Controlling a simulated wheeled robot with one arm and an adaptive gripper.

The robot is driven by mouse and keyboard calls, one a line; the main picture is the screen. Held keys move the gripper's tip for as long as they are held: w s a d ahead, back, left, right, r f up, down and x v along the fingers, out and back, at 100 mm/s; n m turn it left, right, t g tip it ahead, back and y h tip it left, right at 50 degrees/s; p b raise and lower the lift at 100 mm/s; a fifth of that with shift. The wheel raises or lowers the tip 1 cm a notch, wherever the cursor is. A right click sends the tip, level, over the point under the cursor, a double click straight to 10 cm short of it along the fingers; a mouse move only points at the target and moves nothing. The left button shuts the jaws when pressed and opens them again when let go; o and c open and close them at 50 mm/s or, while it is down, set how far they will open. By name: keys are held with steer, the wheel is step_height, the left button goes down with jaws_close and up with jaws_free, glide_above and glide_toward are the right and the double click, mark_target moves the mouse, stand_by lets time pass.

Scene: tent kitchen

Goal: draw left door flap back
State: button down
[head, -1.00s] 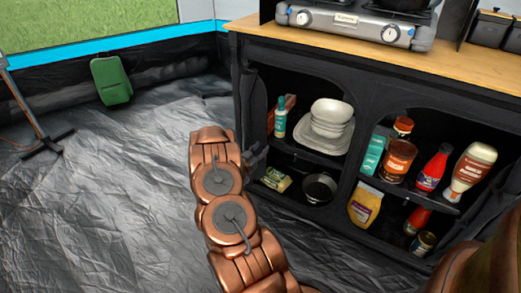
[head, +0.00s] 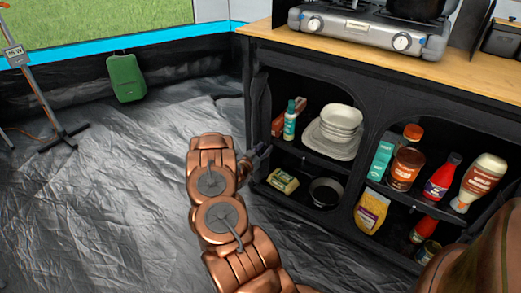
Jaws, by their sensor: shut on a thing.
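The black fabric kitchen cupboard stands on the right with two arched openings. The left door flap (head: 259,105) is a dark strip of cloth gathered along the left edge of the left opening, so the shelves behind it show. My gripper (head: 262,152) is at the lower part of this edge, shut on the flap's dark cloth. The fingers are small and dark against the black fabric, and my copper arm partly covers them. The exact hold on the cloth is hard to see.
The left opening holds white bowls and plates (head: 338,125), a teal bottle (head: 290,119) and a dark pan (head: 326,192). Bottles and jars fill the right opening. A stove (head: 372,26) stands on top.

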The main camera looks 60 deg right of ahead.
steer(key=c, duration=0.7)
jaws_free()
steer(key=a, duration=1.2)
steer(key=shift+w, duration=0.2)
